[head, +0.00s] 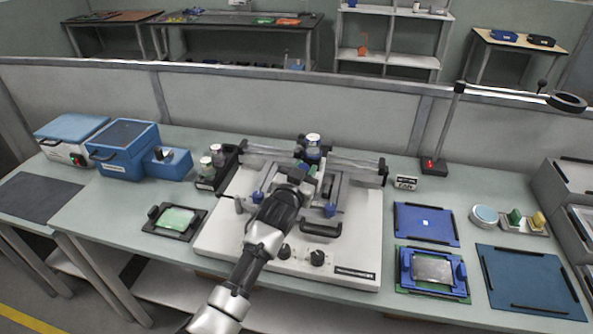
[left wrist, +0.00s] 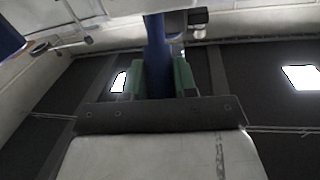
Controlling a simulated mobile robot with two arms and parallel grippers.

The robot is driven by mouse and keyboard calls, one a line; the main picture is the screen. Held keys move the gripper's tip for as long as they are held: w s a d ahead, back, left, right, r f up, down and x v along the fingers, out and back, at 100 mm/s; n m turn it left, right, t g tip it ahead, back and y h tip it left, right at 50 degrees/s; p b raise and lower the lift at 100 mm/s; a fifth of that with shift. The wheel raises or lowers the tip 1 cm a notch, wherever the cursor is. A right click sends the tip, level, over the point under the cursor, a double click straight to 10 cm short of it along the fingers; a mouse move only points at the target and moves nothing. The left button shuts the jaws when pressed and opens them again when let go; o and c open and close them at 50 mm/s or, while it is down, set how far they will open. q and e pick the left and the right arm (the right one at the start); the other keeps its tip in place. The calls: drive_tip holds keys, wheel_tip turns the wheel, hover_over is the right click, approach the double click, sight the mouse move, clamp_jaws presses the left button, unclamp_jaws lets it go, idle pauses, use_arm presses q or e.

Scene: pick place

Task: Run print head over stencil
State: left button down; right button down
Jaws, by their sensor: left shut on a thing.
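The stencil printer (head: 225,232) is a large pale base in the middle of the bench, with a grey cross rail over it. My left arm reaches in from the bottom, and my left gripper (head: 306,180) is over the middle of the printer, largely hidden by my wrist. The print head (head: 312,150) is blue with a white top and sits at the rail just beyond the gripper. In the left wrist view, my gripper (left wrist: 160,82) is shut on the print head's upright blue post (left wrist: 157,48), between green pads. Dark stencil (left wrist: 262,92) with bright openings lies below.
A board in a black holder (head: 175,221) is left of the printer, near a bottle rack (head: 214,174) and blue boxes (head: 125,150).

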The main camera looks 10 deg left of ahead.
use_arm(q)
drive_tip(key=shift+d, duration=0.3)
use_arm(e)
drive_tip(key=shift+a, duration=0.85)
drive_tip(key=shift+d, duration=0.1)
use_arm(q)
drive_tip(key=c, duration=0.9)
unclamp_jaws()
use_arm(e)
drive_tip(key=shift+d, duration=0.35)
use_arm(q)
drive_tip(key=shift+s+a+b, duration=0.25)
drive_tip(key=shift+s+a, duration=0.1)
drive_tip(key=shift+s, duration=1.45)
drive_tip(key=shift+s+a+b, duration=0.2)
drive_tip(key=shift+s+a, duration=0.15)
drive_tip(key=shift+s, duration=1.4)
drive_tip(key=shift+s+a+b, duration=0.25)
drive_tip(key=shift+s+a, duration=0.1)
drive_tip(key=shift+s, duration=1.45)
use_arm(e)
drive_tip(key=shift+f, duration=0.7)
drive_tip(key=shift+a, duration=0.1)
